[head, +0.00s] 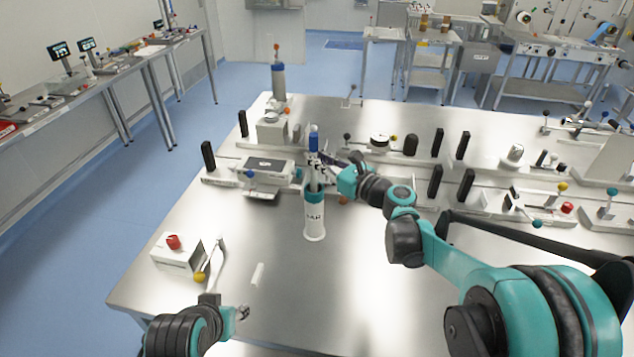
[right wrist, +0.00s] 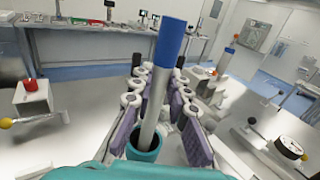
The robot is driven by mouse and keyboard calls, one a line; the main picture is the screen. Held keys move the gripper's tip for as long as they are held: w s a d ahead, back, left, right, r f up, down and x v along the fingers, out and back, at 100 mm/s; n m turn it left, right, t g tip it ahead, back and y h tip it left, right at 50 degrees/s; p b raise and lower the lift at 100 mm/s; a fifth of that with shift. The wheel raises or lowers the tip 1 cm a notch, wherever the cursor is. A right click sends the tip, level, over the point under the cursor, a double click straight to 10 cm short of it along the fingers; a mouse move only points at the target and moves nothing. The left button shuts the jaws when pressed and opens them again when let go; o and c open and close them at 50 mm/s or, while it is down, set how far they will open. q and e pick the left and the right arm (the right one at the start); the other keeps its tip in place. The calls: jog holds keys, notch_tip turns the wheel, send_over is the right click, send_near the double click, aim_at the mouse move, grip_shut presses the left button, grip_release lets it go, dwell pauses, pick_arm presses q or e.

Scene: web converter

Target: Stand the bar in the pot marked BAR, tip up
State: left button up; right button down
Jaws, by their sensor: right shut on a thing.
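The bar is a grey rod with a blue tip (head: 313,142). It stands nearly upright, tip up, and leans a little in the right wrist view (right wrist: 152,105). The white pot (head: 314,220) is marked BAR and has a teal rim (right wrist: 143,153). The bar's lower end is inside the pot's dark opening; how deep it reaches is hidden. My right gripper (head: 319,168) is shut on the bar just above the rim, with purple pads on either side of it. My left gripper (head: 241,312) is low at the table's front left, away from the pot; its jaw opening is unclear.
A box with a red button (head: 174,242) and a yellow-knobbed lever (head: 200,277) stand at the left edge. A small white piece (head: 258,274) lies on the table. A grey-topped device (head: 265,164) is left of the pot. Another blue-grey post (head: 278,80) stands at the back.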

aim_at(316, 175)
notch_tip(316, 175, down, 6)
jog(key=shift+r+b, duration=0.15)
jog(key=shift+b, duration=0.75)
jog(key=c, duration=1.5)
grip_release()
jog(key=shift+r, duration=0.1)
